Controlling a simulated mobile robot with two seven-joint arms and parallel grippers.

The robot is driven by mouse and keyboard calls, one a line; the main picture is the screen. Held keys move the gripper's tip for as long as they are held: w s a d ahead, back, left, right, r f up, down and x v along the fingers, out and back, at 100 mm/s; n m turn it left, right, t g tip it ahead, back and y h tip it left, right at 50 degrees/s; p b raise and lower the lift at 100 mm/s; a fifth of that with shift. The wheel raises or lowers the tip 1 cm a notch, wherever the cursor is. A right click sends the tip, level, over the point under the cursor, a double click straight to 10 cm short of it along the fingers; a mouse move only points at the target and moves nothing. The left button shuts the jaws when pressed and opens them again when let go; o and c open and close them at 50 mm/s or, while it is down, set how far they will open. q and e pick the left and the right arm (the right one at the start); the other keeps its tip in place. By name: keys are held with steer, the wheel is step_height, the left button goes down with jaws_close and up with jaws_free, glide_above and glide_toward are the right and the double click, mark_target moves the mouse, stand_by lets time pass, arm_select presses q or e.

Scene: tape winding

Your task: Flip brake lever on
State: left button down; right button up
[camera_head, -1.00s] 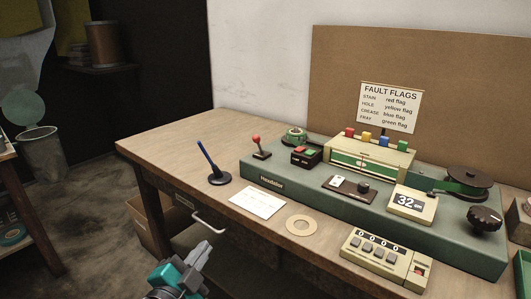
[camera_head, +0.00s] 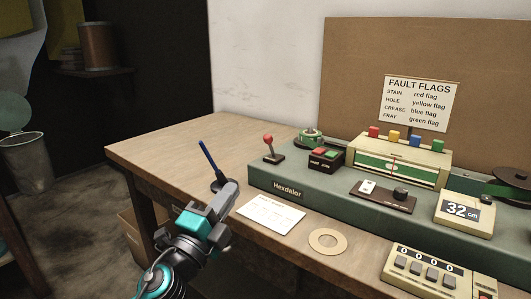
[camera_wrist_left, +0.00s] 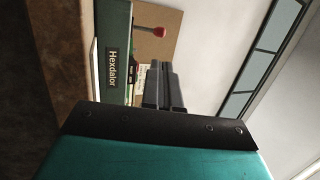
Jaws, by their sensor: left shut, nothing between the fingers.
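The brake lever (camera_head: 268,143) is a short stick with a red knob on a dark base, at the left end of the green Hexdalor machine (camera_head: 283,190). It leans slightly in the head view. In the left wrist view the red-knobbed lever (camera_wrist_left: 150,31) shows beyond the fingers. My left gripper (camera_head: 229,190) is shut and empty, in front of the machine's left end and short of the lever. Its dark fingers (camera_wrist_left: 160,75) show together in the left wrist view. My right gripper is in neither view.
A pen (camera_head: 208,158) stands in a black holder behind my left gripper. A box with red and green buttons (camera_head: 326,157) sits right of the lever. The table's back left is clear.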

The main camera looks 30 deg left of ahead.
arm_select(q)
steer(key=shift+r, duration=0.1)
steer(key=p, duration=0.3)
glide_toward(266, 141)
steer(key=x, duration=0.7)
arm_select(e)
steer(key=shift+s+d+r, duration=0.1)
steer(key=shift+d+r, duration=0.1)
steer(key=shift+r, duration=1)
